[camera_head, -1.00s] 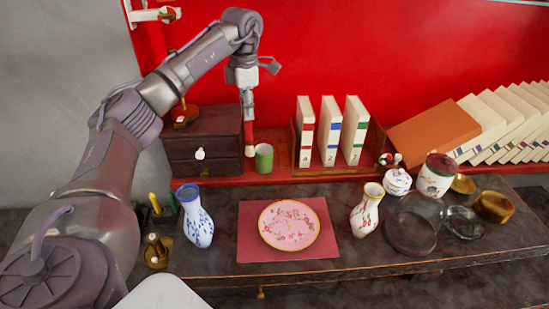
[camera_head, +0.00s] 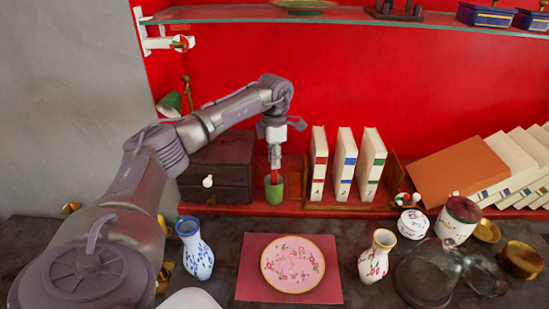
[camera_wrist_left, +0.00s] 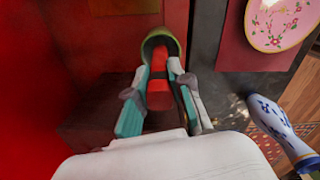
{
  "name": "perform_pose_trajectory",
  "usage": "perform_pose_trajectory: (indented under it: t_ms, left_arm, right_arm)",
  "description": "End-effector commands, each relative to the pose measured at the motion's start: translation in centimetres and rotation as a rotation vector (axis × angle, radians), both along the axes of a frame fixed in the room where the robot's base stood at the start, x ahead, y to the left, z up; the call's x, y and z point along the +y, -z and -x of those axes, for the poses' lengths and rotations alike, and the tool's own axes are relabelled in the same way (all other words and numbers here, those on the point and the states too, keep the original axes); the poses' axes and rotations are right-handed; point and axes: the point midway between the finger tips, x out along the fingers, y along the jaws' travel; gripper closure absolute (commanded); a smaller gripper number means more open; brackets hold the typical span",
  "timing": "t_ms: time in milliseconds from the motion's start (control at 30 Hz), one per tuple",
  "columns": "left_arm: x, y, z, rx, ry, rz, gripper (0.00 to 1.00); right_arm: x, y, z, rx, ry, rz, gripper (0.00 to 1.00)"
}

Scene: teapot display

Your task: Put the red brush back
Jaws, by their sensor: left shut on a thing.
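The red brush (camera_head: 274,176) is upright in my left gripper (camera_head: 275,163), which is shut on it. Its lower end is inside the mouth of the green cup (camera_head: 274,191), which stands on the red shelf. In the left wrist view the brush (camera_wrist_left: 159,93) lies between the two fingers of the gripper (camera_wrist_left: 160,105) and reaches into the cup (camera_wrist_left: 161,36). Whether the brush touches the cup's bottom is hidden. My right gripper is not in view.
A dark drawer box (camera_head: 217,168) stands left of the cup, and upright books (camera_head: 343,165) stand to its right. In front are a blue-patterned vase (camera_head: 197,252), a pink plate (camera_head: 292,264) on a red mat, and a floral vase (camera_head: 377,257). A glass shelf (camera_head: 354,19) hangs above.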

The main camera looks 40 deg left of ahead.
Motion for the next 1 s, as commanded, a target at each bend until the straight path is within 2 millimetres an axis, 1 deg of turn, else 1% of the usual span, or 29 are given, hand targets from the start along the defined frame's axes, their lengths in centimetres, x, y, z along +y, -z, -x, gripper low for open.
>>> perform_pose_trajectory:
  t_ms: [33, 133, 267, 400, 433, 567, 867, 933, 1000]
  left_arm:
    - [0.0, 0.4, 0.1, 0.001, 0.0, 0.0, 1.0]
    - [0.0, 0.6, 0.0, -0.002, 0.0, 0.0, 1.0]
    - [0.0, 0.6, 0.0, -0.002, 0.0, 0.0, 1.0]
    - [0.0, 1.0, 0.0, -0.001, 0.0, 0.001, 1.0]
    - [0.0, 1.0, 0.0, -0.001, 0.0, 0.001, 0.77]
    - [0.0, 0.9, 0.0, -0.001, 0.0, 0.001, 0.55]
    - [0.0, 0.8, 0.0, -0.001, 0.0, 0.001, 0.55]
    - [0.0, 0.4, 0.0, -0.002, 0.0, 0.0, 0.55]
    - [0.0, -0.2, -0.1, -0.003, 0.0, 0.001, 0.55]
  right_arm:
    - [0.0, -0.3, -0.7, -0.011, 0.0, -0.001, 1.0]
    - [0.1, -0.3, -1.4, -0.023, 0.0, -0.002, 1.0]
    - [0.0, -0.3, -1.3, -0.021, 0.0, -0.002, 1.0]
    - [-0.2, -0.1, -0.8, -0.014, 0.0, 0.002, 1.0]
    - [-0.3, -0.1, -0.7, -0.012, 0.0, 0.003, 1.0]
    - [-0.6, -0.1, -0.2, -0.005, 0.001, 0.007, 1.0]
    - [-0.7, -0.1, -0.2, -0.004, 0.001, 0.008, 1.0]
    - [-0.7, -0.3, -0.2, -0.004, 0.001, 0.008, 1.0]
    - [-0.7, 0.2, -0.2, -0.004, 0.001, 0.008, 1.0]
